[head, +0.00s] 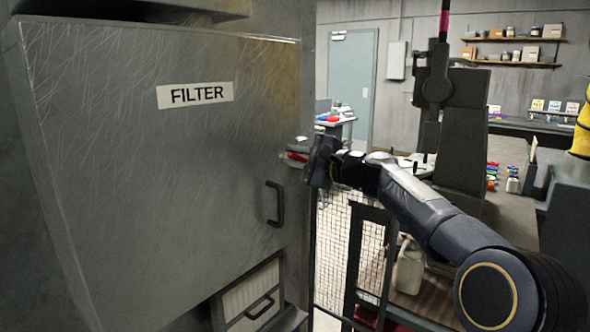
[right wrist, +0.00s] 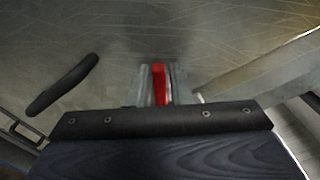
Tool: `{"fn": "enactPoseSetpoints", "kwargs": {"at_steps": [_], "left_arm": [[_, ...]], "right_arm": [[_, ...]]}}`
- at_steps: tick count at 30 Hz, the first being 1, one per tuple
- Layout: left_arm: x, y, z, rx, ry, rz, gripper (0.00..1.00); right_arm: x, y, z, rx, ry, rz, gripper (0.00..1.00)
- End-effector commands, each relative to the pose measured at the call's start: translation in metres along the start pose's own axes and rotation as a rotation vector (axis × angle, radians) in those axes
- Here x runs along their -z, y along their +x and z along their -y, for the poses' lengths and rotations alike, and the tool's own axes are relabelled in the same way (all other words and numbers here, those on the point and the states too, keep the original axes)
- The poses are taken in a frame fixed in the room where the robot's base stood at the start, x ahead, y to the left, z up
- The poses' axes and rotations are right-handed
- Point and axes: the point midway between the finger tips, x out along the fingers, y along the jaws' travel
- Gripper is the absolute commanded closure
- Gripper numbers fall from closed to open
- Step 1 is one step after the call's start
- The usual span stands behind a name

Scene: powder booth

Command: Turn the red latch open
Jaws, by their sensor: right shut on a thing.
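The red latch (head: 297,156) sits at the right edge of the grey filter door (head: 150,190), above and right of the door's black handle (head: 273,204). My right gripper (head: 305,158) reaches in from the right and is shut on the latch. In the right wrist view the red latch (right wrist: 159,84) shows upright between the grey fingers (right wrist: 160,88), straight ahead of the dark gripper body. The gripper body hides part of the latch. The door looks closed, with a FILTER label (head: 195,95). My left gripper is not in view.
A drawer-like panel with a black handle (head: 259,307) is below the door. A wire mesh panel (head: 333,250) stands just right of the cabinet, under my right arm. A white jug (head: 409,266) and cluttered benches are farther right.

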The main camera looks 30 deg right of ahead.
Motion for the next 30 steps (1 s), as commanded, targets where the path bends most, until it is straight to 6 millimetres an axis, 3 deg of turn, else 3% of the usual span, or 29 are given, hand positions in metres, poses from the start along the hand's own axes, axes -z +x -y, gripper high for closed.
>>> {"fn": "enactPoseSetpoints", "kwargs": {"at_steps": [3,12,30], "left_arm": [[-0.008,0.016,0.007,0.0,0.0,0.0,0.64],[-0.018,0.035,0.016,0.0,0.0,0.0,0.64],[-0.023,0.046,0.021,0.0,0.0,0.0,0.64]], "right_arm": [[0.002,0.0,-0.007,0.001,-0.11,0.002,1.0],[0.002,0.0,-0.01,0.001,-0.337,0.002,1.0],[0.002,0.001,-0.01,-0.002,-0.496,0.002,1.0]]}}
